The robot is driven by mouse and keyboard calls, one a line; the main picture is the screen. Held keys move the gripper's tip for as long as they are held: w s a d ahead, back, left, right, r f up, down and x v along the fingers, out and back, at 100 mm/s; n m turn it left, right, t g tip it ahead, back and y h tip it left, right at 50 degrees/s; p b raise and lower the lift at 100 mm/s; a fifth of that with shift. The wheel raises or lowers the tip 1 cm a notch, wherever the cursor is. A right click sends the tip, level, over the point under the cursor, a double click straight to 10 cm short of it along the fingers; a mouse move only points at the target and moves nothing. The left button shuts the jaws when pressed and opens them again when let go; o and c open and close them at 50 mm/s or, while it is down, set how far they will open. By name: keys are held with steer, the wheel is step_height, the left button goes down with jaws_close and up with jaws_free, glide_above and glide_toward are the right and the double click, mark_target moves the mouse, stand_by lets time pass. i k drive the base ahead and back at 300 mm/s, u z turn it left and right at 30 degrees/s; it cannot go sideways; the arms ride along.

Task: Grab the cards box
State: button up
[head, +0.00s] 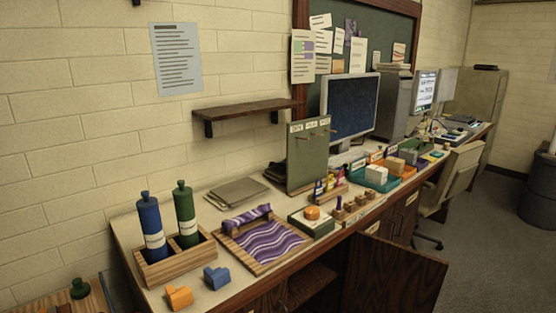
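I cannot tell for certain which thing is the cards box, as no label reads clearly at this size. A white block-like box (376,173) sits in a teal tray (369,182) on the long desk. A tan box (394,165) lies just behind it, by an orange tray (409,174). My gripper is not in view.
The desk (128,235) runs along the wall. Blue (151,227) and green (186,215) bottles stand in a wooden holder at its near end. A cabinet door (392,275) hangs open in front.

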mark_target(376, 175)
steer(key=u, duration=1.35)
steer(key=k, duration=0.15)
steer(key=z, duration=3.1)
steer(key=i, duration=2.75)
